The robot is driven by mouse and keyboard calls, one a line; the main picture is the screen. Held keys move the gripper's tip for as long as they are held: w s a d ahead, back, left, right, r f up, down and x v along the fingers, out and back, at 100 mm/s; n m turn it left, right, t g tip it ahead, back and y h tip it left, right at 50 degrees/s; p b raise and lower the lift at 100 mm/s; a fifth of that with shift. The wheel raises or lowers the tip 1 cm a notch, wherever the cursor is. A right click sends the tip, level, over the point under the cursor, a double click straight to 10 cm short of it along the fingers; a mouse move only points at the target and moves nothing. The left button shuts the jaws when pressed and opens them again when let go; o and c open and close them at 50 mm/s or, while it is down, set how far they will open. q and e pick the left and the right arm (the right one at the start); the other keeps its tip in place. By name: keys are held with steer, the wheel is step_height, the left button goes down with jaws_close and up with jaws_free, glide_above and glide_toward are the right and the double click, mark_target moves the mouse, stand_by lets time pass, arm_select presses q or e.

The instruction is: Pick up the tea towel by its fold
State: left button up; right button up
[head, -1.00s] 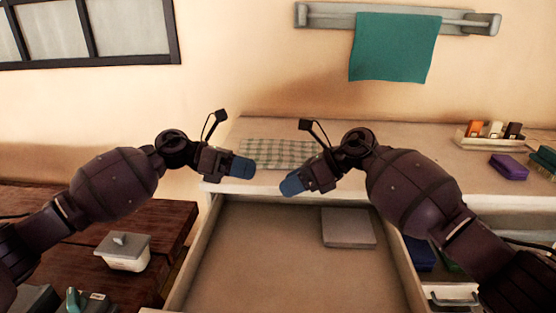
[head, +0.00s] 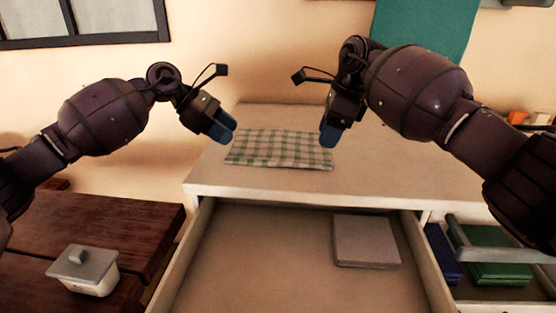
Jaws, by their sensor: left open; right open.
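The tea towel (head: 278,150), green-and-white checked, lies flat on the pale countertop behind the open drawer. Its fold cannot be made out clearly. My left gripper (head: 222,130) is open and empty by the towel's left end, its blue fingertips pointing down and to the right. My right gripper (head: 329,134) is open and empty at the towel's right end, fingertips pointing down; in the picture they overlap the towel's far right corner. Whether either touches the cloth cannot be told.
An open drawer (head: 270,250) juts out in front of the countertop (head: 420,165), with a flat grey block (head: 365,241) inside. A teal towel (head: 425,25) hangs behind my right arm. A lidded box (head: 84,272) stands on the dark wooden table (head: 130,225) at left. Green items (head: 497,255) lie at lower right.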

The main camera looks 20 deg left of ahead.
mark_target(239, 162)
arm_select(q)
steer(key=shift+f, duration=2.65)
arm_select(e)
steer(key=shift+f, duration=2.6)
arm_select(q)
steer(key=shift+w+f, duration=0.1)
steer(key=shift+f, duration=0.3)
arm_select(e)
steer(key=shift+f, duration=0.45)
arm_select(q)
steer(key=shift+f, duration=0.1)
arm_select(e)
steer(key=shift+f, duration=0.5)
arm_select(q)
steer(key=shift+c, duration=0.3)
arm_select(e)
steer(key=shift+c, duration=0.4)
arm_select(q)
steer(key=shift+f, duration=0.1)
jaws_close()
arm_select(e)
steer(key=shift+f, duration=0.2)
jaws_close()
